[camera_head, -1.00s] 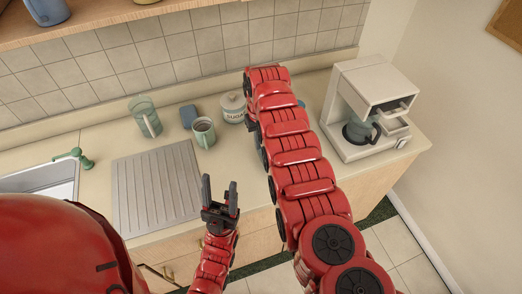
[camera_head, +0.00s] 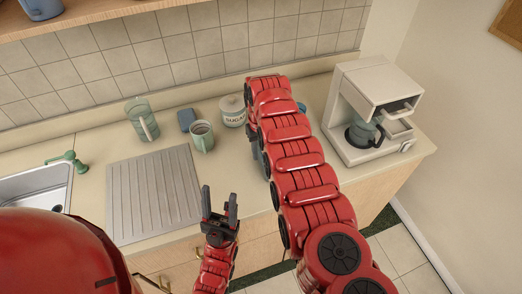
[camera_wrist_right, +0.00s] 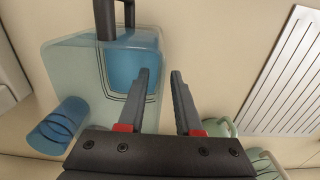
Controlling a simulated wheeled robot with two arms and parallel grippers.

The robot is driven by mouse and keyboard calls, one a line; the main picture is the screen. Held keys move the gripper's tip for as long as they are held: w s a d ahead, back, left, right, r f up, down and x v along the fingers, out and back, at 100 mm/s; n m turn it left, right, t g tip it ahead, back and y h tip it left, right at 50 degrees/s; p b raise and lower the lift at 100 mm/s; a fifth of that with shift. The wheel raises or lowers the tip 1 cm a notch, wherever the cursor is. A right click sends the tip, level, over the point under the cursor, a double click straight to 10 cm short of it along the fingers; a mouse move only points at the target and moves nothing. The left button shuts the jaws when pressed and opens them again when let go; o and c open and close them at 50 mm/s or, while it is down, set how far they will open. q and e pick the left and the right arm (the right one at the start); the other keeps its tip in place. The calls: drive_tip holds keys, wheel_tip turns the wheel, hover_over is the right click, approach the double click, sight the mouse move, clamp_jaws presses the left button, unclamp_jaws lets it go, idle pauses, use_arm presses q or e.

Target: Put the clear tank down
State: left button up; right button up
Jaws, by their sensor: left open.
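The clear tank (camera_wrist_right: 82,62), a see-through bluish box with rounded corners and a deeper blue panel, fills the left of the right wrist view. A dark bar shows at its top edge. My right gripper (camera_wrist_right: 160,72) is open beside it; one finger overlaps the tank's edge in the picture, and bare counter shows between the fingers. I cannot tell whether they touch. In the head view my red right arm hides most of the tank's place; a bluish sliver (camera_head: 262,161) shows beside the arm. My left gripper (camera_head: 219,207) is open and empty in front of the counter.
A white coffee maker (camera_head: 365,85) stands on the counter at right. A green mug (camera_head: 201,137), a blue block (camera_head: 187,119), a glass pitcher (camera_head: 141,120) and a sugar jar (camera_head: 232,112) stand at the back. The ribbed drainboard (camera_head: 153,195) is clear. A blue cylinder (camera_wrist_right: 58,124) lies near the tank.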

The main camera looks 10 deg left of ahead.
drive_tip(key=shift+r, duration=0.15)
drive_tip(key=shift+r+b, duration=1.9)
drive_tip(key=shift+r, duration=4.15)
drive_tip(key=shift+r, duration=0.1)
